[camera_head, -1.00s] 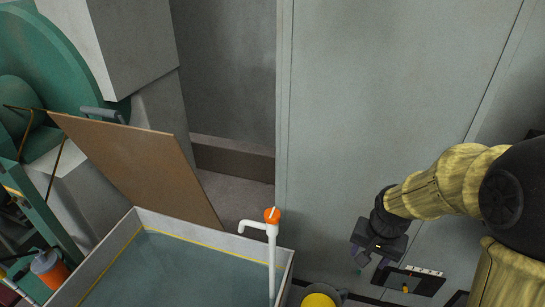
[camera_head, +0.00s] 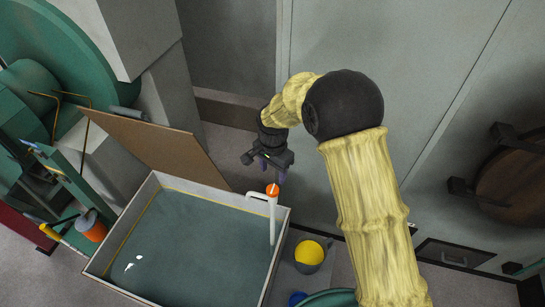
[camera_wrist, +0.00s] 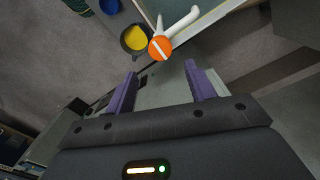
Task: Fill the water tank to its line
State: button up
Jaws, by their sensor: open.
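The water tank (camera_head: 110,240) is an open pale box at lower left in the head view, with blue-green water (camera_head: 190,245) inside. A yellow line (camera_head: 212,203) runs along its inner walls; the water surface lies close to it, and I cannot tell the exact gap. A white tap (camera_head: 272,228) with an orange knob (camera_head: 273,190) stands at the tank's right back corner. My gripper (camera_head: 270,172) is open and empty, just above and behind the knob. In the wrist view, the knob (camera_wrist: 160,49) with its white stripe lies just beyond the purple fingertips (camera_wrist: 162,70).
A brown board (camera_head: 160,145) leans behind the tank. A grey bucket with a yellow inside (camera_head: 308,254) and a blue item (camera_head: 297,298) sit right of the tank. Green machinery (camera_head: 50,60) fills the left. A grey wall panel (camera_head: 420,80) stands behind my arm.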

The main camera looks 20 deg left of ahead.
aim_at(273, 188)
jog(key=shift+a+f, duration=0.1)
dwell(0.3)
notch_tip(273, 188, down, 9)
jog(key=b, duration=0.6)
jog(key=shift+s, duration=0.1)
jog(key=shift+r, duration=0.2)
jog(key=c, duration=0.6)
